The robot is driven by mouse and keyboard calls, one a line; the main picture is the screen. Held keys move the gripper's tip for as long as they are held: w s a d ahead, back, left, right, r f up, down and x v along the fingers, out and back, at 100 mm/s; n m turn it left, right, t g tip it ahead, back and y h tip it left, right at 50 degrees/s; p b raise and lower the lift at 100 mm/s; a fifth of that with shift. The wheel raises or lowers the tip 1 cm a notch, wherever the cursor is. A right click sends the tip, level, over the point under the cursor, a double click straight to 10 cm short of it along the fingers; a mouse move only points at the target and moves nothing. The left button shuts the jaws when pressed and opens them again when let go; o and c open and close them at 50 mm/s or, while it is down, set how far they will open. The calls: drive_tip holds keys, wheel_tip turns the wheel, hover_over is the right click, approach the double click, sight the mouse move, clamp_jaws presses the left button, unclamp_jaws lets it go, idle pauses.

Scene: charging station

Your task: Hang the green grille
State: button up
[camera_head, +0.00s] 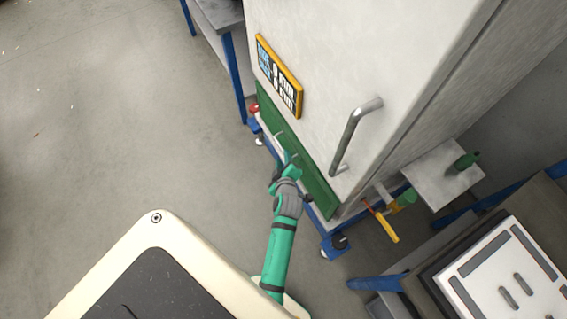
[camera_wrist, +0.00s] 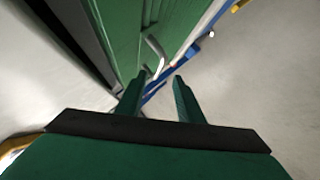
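The green grille (camera_head: 317,190) is a long panel low on the front of the white cabinet, and its slatted face also shows in the wrist view (camera_wrist: 122,28). I cannot tell how it is fixed there. A bent grey handle (camera_wrist: 154,53) stands out from the grille. My gripper (camera_head: 288,160) is close in front of the grille, near its middle. In the wrist view my gripper (camera_wrist: 158,82) is open, with its two green fingers apart and nothing between them. The handle is just beyond the fingertips, apart from them as far as I can see.
The white cabinet (camera_head: 330,60) has a large bar handle (camera_head: 354,132) and a yellow-framed sign (camera_head: 279,76). It stands on a blue wheeled frame (camera_head: 333,246). A small side shelf (camera_head: 428,180) and a bench with a grey-white panel (camera_head: 510,275) are at right. The floor (camera_head: 110,120) at left is clear.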

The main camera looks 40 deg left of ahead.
sight(282, 148)
drive_tip(key=x, duration=0.8)
drive_tip(key=shift+w+a+f, duration=0.1)
drive_tip(key=shift+a+f, duration=0.05)
clamp_jaws()
drive_tip(key=shift+f, duration=0.15)
idle(1.0)
drive_tip(key=c, duration=0.7)
unclamp_jaws()
clamp_jaws()
